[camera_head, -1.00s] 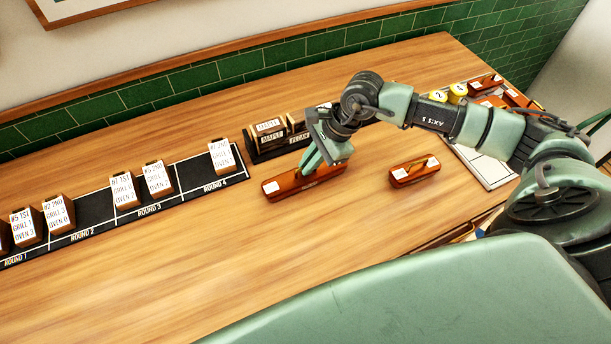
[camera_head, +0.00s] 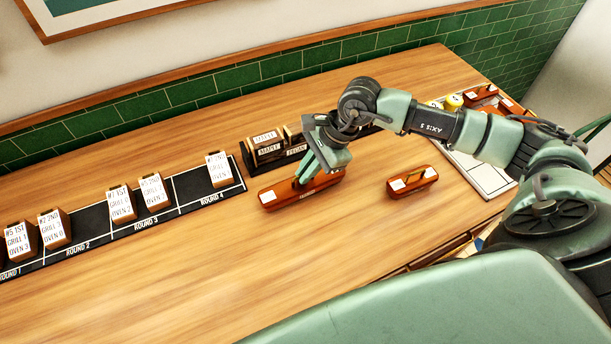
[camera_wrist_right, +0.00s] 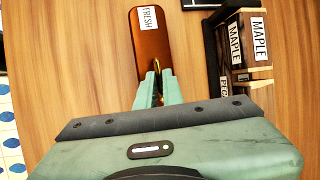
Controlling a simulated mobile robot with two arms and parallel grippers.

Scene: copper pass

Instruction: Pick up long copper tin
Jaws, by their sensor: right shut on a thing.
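The long copper tin (camera_head: 278,197) is a long reddish-copper box with a white label on its left end, in the middle of the wooden table. In the right wrist view the tin (camera_wrist_right: 150,50) extends away from the fingers, and its label reads FRESH. My right gripper (camera_head: 303,181) is shut on the tin from above, around its middle part. In the right wrist view its green fingers (camera_wrist_right: 157,92) close over the tin's handle area. Whether the tin is clear of the table I cannot tell. My left gripper is not in view.
A shorter copper tin (camera_head: 412,181) lies to the right. A dark rack with MAPLE and PECAN blocks (camera_head: 267,147) stands just behind the long tin. A black ROUND strip (camera_head: 186,192) with labelled blocks runs left. A white tray (camera_head: 486,173) is at right. The front table is clear.

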